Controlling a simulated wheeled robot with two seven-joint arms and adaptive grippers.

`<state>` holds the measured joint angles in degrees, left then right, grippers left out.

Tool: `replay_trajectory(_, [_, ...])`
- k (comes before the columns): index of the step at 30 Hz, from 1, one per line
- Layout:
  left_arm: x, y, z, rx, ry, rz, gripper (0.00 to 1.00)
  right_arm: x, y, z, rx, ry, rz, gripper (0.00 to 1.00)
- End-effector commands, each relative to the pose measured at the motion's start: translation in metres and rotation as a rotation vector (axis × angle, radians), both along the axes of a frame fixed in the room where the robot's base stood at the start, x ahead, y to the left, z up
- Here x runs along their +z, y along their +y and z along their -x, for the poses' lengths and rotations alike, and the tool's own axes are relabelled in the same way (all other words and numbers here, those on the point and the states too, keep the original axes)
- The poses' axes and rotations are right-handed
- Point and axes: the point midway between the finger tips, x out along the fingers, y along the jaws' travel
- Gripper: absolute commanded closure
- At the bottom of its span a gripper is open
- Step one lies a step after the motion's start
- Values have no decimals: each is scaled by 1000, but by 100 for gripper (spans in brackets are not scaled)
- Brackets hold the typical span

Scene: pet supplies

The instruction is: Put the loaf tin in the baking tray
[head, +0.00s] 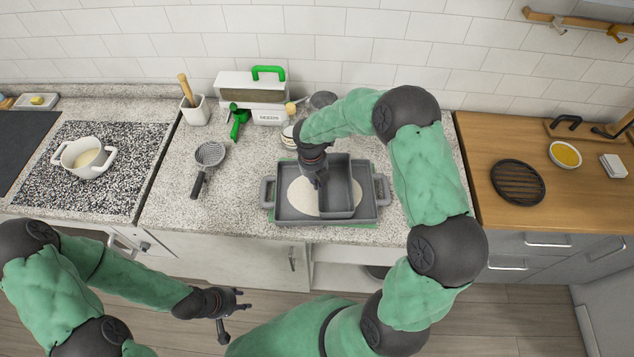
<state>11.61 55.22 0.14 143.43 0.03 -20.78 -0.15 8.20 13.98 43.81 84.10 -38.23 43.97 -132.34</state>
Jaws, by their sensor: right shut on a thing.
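The dark grey loaf tin (342,199) is in the head view, inside the outline of the baking tray at its right half. I cannot tell whether its base touches the tray floor. The grey baking tray (283,212) has two side handles and lies on the counter, with a pale round patch inside it. My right gripper (319,178) is shut on the loaf tin's left wall, and its arm hides part of the back. My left gripper (234,303) hangs in front of the counter, over the floor, away from both; its fingers look apart and empty.
A sieve-like scoop (208,156) lies left of the tray. A green tool (238,122), a white box with a green handle (252,92) and a utensil pot (196,112) stand behind. A white pot (84,157) is far left; a black trivet (517,182) is right.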

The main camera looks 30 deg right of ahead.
Motion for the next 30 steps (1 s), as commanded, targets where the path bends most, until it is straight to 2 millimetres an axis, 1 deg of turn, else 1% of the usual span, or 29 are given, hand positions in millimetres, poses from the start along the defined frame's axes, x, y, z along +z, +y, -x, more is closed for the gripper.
replay_trajectory(2, [-1,0,0,0,0,0,60,-5,0,0,-1,-1,0,100])
replay_trajectory(8, [0,0,0,0,0,0,60,-5,0,-1,-1,-2,0,100])
replay_trajectory(12, [-2,0,0,0,0,0,60,-8,0,0,-1,-1,0,100])
replay_trajectory(14, [-2,0,0,0,0,0,60,-8,0,0,-1,-1,0,82])
replay_trajectory(15, [-2,0,0,0,0,0,60,-8,0,0,-1,-1,0,70])
replay_trajectory(16, [-2,0,0,0,0,0,60,-8,0,0,-1,-1,0,69])
replay_trajectory(26, [-1,0,0,0,0,0,60,-6,0,0,-1,-1,0,69])
replay_trajectory(30, [1,0,0,0,0,0,60,5,0,-2,-1,-4,1,69])
